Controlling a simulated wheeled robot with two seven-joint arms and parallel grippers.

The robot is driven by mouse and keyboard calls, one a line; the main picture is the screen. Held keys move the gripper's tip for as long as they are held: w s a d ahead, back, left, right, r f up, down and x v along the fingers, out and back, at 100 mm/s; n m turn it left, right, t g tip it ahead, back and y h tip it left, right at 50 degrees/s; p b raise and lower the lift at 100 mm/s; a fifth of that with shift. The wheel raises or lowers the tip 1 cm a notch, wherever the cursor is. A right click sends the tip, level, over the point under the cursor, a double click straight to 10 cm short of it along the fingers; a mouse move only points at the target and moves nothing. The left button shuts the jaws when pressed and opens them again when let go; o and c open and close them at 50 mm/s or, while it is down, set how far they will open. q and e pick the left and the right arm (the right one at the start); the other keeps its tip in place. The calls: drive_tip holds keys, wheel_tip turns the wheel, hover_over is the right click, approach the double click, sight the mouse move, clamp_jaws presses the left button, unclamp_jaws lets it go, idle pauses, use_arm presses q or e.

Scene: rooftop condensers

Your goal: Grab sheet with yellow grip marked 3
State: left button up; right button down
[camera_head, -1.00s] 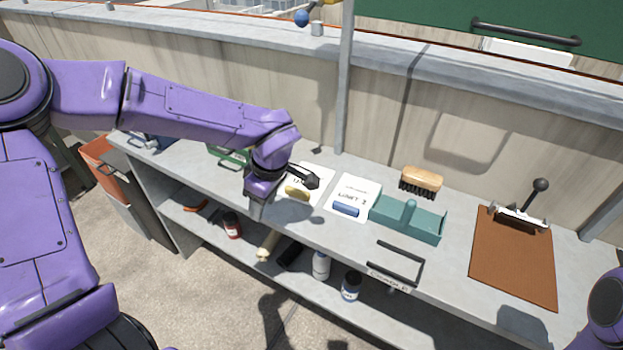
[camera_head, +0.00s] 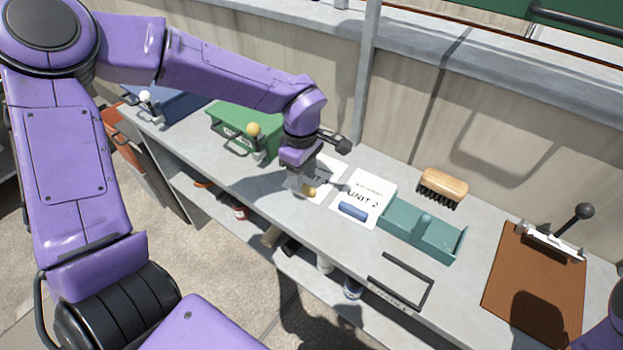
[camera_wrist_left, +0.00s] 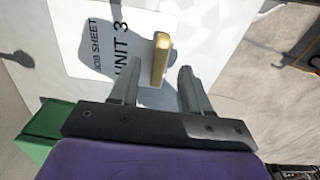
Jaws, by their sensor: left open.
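The sheet marked UNIT 3 (camera_wrist_left: 85,38) lies flat on the grey bench, with a yellow grip (camera_wrist_left: 160,58) standing up from it. In the head view the yellow grip (camera_head: 309,191) shows just below my left gripper, which hides part of the sheet (camera_head: 328,172). My left gripper (camera_head: 302,184) is open above the sheet. In the left wrist view its fingers (camera_wrist_left: 158,85) point toward the yellow grip, which appears between and just beyond their tips, not clasped. My right gripper is not in view.
A UNIT 2 sheet (camera_head: 365,186) with a blue grip (camera_head: 352,211) lies just right. Beyond it are a teal tray (camera_head: 440,240), a wooden brush (camera_head: 443,186) and a brown clipboard (camera_head: 530,285). A green box (camera_head: 245,122) and a blue box (camera_head: 180,103) stand to the left.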

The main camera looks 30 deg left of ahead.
use_arm(q)
wheel_tip(320, 180, down, 3)
drive_tip(key=shift+a, duration=0.1)
clamp_jaws()
drive_tip(key=shift+r, duration=0.2)
